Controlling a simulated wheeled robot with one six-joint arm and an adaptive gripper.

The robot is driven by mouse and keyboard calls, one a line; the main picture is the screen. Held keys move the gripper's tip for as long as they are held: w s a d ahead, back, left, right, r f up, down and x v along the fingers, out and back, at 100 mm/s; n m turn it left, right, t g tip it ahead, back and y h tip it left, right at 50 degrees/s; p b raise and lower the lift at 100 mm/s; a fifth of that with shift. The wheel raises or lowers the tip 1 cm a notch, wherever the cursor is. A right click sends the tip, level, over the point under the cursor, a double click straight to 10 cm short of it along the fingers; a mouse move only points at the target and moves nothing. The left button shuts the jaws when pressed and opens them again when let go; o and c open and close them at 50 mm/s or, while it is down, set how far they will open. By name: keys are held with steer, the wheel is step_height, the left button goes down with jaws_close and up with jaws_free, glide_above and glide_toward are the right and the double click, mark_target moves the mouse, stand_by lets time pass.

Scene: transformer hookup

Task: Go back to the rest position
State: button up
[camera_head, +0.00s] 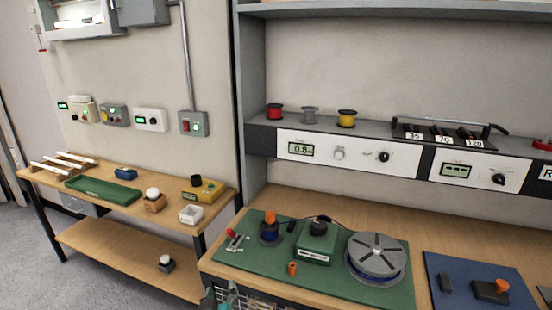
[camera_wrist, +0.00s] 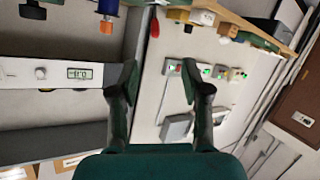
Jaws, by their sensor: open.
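My gripper (camera_wrist: 158,80) shows in the wrist view with its two dark fingers apart and nothing between them. The workbench there carries a green mat (camera_head: 330,283) with a green transformer-like box (camera_head: 316,240), a round grey turntable (camera_head: 376,255), a blue-and-orange post (camera_head: 270,230) and a small orange cylinder (camera_head: 292,268). None of these is touched by my gripper.
A lower wooden side table (camera_head: 110,222) at left holds a green tray (camera_head: 103,190) and a yellow box (camera_head: 204,189). A shelf with instrument panels (camera_head: 348,155) and spools (camera_head: 346,118) runs above the bench. A blue mat (camera_head: 465,290) lies at right. Grey floor (camera_head: 45,265) is open at left.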

steer(key=s+d+f+y, duration=0.1)
steer(key=s+d+f, duration=1.6)
steer(key=s+d, duration=0.3)
steer(key=s+d+r+m, duration=0.1)
steer(key=s+d+r, duration=0.2)
steer(key=s, duration=0.5)
steer(key=s+d+r+m+h, duration=0.1)
steer(key=s+d+r+m, duration=0.1)
steer(key=s, duration=0.7)
steer(key=s+d+r+m+h, duration=0.1)
steer(key=s+d+r, duration=0.3)
steer(key=s+d, duration=0.2)
steer(key=shift+s+d, duration=0.3)
steer(key=shift+s, duration=0.85)
